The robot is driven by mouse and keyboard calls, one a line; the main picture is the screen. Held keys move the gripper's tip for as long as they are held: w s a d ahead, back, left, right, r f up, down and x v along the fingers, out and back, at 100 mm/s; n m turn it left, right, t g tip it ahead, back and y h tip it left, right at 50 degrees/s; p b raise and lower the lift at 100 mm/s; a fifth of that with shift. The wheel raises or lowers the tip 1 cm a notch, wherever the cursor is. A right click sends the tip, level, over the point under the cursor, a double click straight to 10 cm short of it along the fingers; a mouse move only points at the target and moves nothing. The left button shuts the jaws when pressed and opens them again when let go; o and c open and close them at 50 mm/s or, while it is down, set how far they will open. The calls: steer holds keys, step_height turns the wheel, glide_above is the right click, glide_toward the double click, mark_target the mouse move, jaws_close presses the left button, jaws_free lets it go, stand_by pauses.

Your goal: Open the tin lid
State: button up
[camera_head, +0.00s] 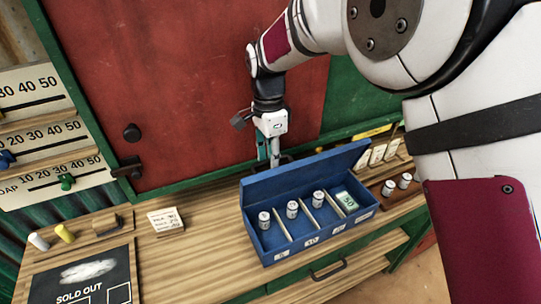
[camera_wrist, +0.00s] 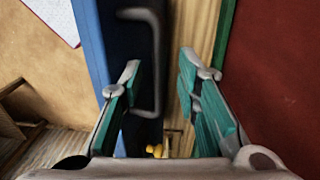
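The blue tin (camera_head: 262,250) stands on the wooden counter in the head view. Its lid (camera_head: 305,174) is raised along the back edge, so the compartments show. I cannot tell whether a finger touches the handle.
A red panel (camera_head: 190,90) with a green frame stands close behind my gripper. A price card (camera_head: 166,220), a sold-out board (camera_head: 85,275) and small pegs (camera_head: 64,233) are on the left. A brown tray (camera_head: 410,192) with white cylinders is at right. The counter's front has a drawer handle (camera_head: 328,268).

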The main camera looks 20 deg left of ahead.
step_height(320, 180, up, 12)
steer(key=shift+w+a, duration=0.25)
steer(key=shift+a, duration=0.05)
steer(key=shift+f, duration=0.1)
stand_by(0.4)
steer(key=s+d+r+n+t+y, duration=0.1)
steer(key=d+r, duration=0.3)
steer(key=d, duration=0.5)
steer(key=s+d+r+n+t, duration=0.15)
steer(key=d+r, duration=0.25)
steer(key=d, duration=0.4)
steer(key=s+d+r+n+y, duration=0.15)
steer(key=d+r, duration=0.25)
steer(key=d, duration=0.5)
steer(key=s+d+f+n+t+h, duration=0.1)
steer(key=s+d+f+n+t, duration=0.1)
steer(key=s+d, duration=0.6)
steer(key=s+d+f+n+t+h, duration=0.1)
steer(key=s+d+f+n, duration=0.1)
steer(key=s+d, duration=0.5)
steer(key=shift+s+d+f+t, duration=0.35)
steer(key=shift+d+f, duration=0.1)
steer(key=shift+f, duration=0.05)
